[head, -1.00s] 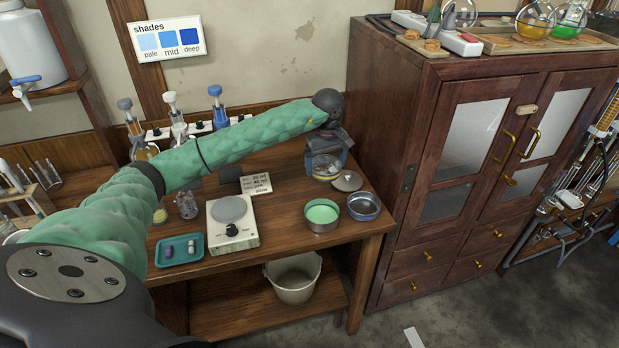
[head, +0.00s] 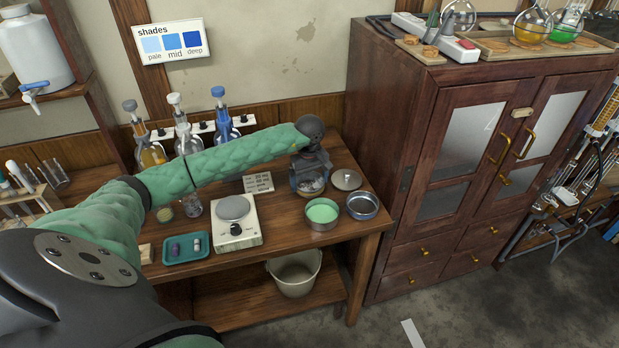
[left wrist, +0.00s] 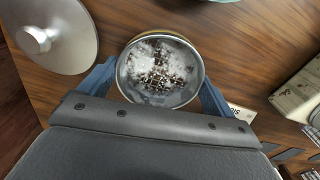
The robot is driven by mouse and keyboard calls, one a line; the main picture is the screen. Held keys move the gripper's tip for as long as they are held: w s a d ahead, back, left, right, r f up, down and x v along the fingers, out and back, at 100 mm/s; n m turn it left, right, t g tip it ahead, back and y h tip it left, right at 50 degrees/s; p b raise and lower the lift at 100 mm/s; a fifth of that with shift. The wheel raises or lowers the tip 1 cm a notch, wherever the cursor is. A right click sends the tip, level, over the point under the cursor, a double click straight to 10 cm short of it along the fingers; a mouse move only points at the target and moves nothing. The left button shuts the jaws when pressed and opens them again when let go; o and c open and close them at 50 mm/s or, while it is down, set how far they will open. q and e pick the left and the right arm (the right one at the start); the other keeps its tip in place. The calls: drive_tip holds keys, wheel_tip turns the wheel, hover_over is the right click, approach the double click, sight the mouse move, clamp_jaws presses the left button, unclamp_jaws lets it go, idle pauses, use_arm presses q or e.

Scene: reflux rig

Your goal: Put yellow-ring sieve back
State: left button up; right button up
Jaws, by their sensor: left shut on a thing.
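My left gripper (head: 309,184) is over the back right of the wooden table, left of the round metal lid. It is shut on a round metal sieve (left wrist: 160,72), its blue fingers on either side of the rim. The sieve holds dark grains and white powder. A thin yellowish edge shows just beyond its rim in the left wrist view. In the head view the gripper hides most of the sieve (head: 313,188), and I cannot tell whether it touches anything below. My right gripper is not in view.
The lid (head: 346,179), a blue-rimmed round sieve or pan (head: 362,206) and a pan with a pale green inside (head: 321,212) are close by. A hotplate or scale (head: 236,224) and a teal tray (head: 170,255) are to the left. A tall cabinet (head: 388,150) bounds the right.

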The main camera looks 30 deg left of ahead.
use_arm(q)
drive_tip(key=shift+f, duration=0.1)
idle(0.3)
drive_tip(key=shift+f, duration=0.1)
drive_tip(key=o, duration=0.8)
drive_tip(key=shift+c, duration=0.2)
